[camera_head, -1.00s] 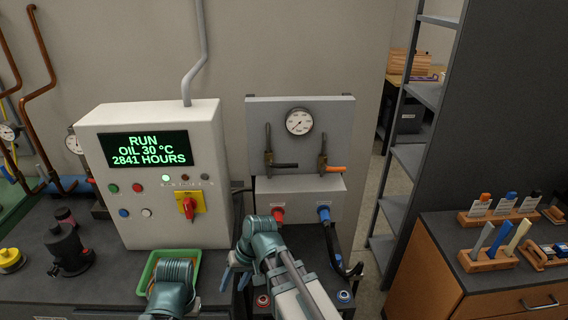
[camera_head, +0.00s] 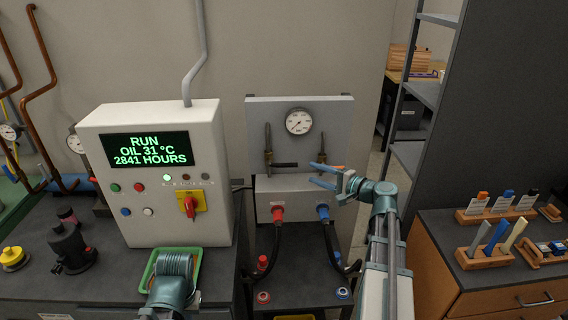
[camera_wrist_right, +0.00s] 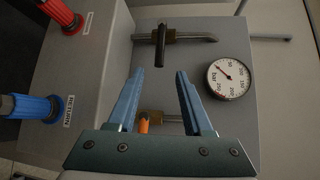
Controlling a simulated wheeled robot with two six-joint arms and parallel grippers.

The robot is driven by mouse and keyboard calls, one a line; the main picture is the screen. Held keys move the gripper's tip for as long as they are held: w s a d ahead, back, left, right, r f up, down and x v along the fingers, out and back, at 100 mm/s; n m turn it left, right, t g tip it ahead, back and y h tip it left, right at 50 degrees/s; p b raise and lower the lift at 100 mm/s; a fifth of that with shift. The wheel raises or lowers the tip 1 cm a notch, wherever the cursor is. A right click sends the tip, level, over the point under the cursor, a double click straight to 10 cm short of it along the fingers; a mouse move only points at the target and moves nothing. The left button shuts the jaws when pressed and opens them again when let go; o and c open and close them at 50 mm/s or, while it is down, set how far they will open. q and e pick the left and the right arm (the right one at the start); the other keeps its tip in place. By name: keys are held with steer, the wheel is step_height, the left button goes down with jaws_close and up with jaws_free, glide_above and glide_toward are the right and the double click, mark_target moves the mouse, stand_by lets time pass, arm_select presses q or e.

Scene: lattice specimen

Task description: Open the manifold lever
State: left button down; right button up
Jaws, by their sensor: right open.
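The manifold is a grey panel (camera_head: 340,112) with a round gauge (camera_head: 299,121) and two valves. The left valve has a black lever (camera_head: 286,165); it also shows in the right wrist view (camera_wrist_right: 159,46). The right valve has an orange-handled lever (camera_head: 337,168), partly hidden by my right gripper in the head view. My right gripper (camera_head: 314,175) is open in front of the panel's lower right. In the right wrist view the orange lever's end (camera_wrist_right: 144,122) shows between the spread fingers, nearer the left one. A teal link of my left arm shows at the bottom; its fingers do not show.
Red (camera_head: 278,213) and blue (camera_head: 323,212) hose couplings stick out of the box below the levers. A white control cabinet (camera_head: 215,125) stands left, with a green tray (camera_head: 196,258) before it. A grey shelf rack (camera_head: 408,158) stands right.

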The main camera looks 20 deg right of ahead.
mark_target(283, 164)
steer(key=b+x, duration=0.2)
steer(key=x, duration=1.1)
steer(key=shift+w+a, duration=0.25)
steer(key=shift+w, duration=0.1)
jaws_close()
steer(key=shift+f, duration=0.1)
stand_by(0.8)
